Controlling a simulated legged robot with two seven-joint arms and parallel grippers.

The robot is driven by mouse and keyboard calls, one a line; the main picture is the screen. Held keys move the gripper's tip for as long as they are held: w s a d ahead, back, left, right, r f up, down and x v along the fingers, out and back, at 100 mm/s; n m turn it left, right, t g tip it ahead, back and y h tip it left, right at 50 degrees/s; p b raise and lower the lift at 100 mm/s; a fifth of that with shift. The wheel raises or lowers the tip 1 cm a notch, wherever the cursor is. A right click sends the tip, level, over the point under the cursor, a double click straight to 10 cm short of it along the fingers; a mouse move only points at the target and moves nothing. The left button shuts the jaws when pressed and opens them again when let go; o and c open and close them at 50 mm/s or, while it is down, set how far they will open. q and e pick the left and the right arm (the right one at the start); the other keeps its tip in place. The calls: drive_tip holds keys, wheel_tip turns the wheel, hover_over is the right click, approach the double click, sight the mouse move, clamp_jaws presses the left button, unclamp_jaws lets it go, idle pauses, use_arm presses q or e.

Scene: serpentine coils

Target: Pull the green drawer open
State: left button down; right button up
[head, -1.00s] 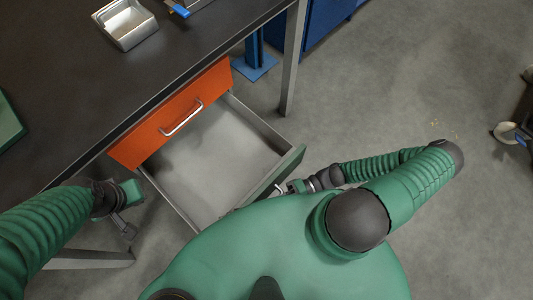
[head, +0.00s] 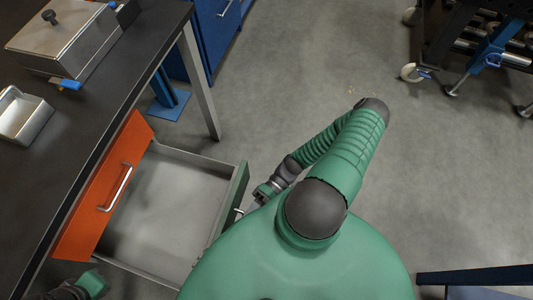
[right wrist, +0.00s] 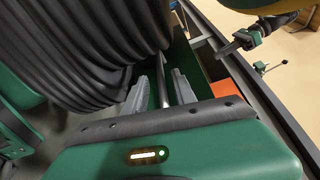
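The green drawer (head: 229,212) stands pulled out from under the dark table in the head view, its grey inside empty. My right gripper (head: 247,211) is at the outer side of its green front. In the right wrist view the drawer's bar handle (right wrist: 163,82) lies between the two fingers of my right gripper (right wrist: 161,92), which stand apart with a gap beside the bar. My left gripper (head: 92,284) is partly cut off at the lower left of the head view, near the drawer's near side; its fingers are unclear.
An orange drawer (head: 106,187) with a bar handle is shut above the green one. A metal tray (head: 22,115) and a lidded metal box (head: 65,38) stand on the dark table (head: 85,128). A wheeled rack (head: 470,45) is at the upper right. The floor between is clear.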

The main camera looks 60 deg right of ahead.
drive_tip(key=d+r, duration=0.1)
drive_tip(key=d, duration=1.2)
drive_tip(key=shift+s, duration=0.45)
